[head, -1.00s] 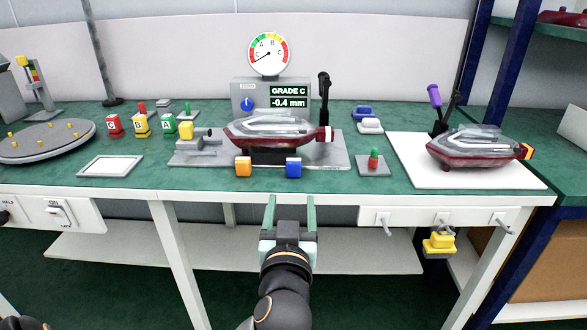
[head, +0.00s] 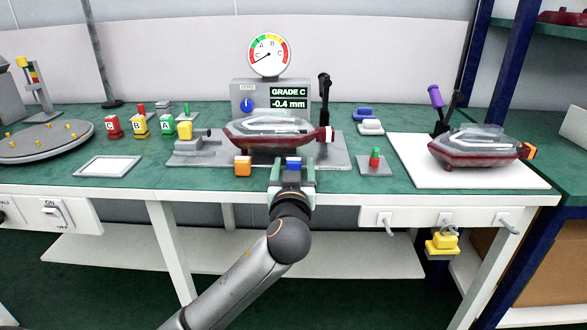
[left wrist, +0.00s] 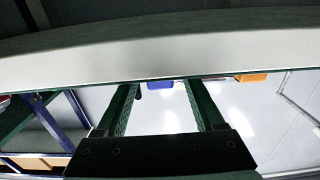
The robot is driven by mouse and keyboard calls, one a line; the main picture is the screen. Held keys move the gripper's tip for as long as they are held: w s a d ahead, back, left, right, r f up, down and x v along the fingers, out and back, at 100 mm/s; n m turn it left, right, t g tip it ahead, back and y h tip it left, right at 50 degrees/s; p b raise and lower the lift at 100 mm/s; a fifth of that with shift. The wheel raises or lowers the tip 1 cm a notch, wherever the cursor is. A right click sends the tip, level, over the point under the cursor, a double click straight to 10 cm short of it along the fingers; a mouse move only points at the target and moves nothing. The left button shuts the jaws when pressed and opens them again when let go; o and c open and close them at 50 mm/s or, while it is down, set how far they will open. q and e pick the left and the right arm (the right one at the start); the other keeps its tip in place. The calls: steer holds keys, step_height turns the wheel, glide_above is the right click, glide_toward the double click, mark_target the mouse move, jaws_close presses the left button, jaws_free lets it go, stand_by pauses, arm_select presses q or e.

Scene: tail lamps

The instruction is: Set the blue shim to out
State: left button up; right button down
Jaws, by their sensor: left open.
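The blue shim (head: 293,161) sits at the front edge of the grey gauge plate, its lower part hidden by my gripper. It also shows in the left wrist view (left wrist: 160,85), between the lines of the two fingers. My left gripper (head: 293,168) is open and empty at the table's front edge, with one green finger to each side of the shim in the head view. I cannot tell whether the fingers touch it. The orange shim (head: 243,166) stands just left. A red tail lamp (head: 275,132) rests on the fixture behind. My right gripper is not in view.
The gauge box (head: 270,97) behind reads "GRADE C" and -0.4 mm. A black lever (head: 324,95) stands to its right. A small base with a red-and-green peg (head: 375,160) is right of the plate. A white tray (head: 108,166) lies left, with clear green table around it.

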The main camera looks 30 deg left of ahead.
arm_select(q)
jaws_close()
stand_by(0.6)
stand_by(0.8)
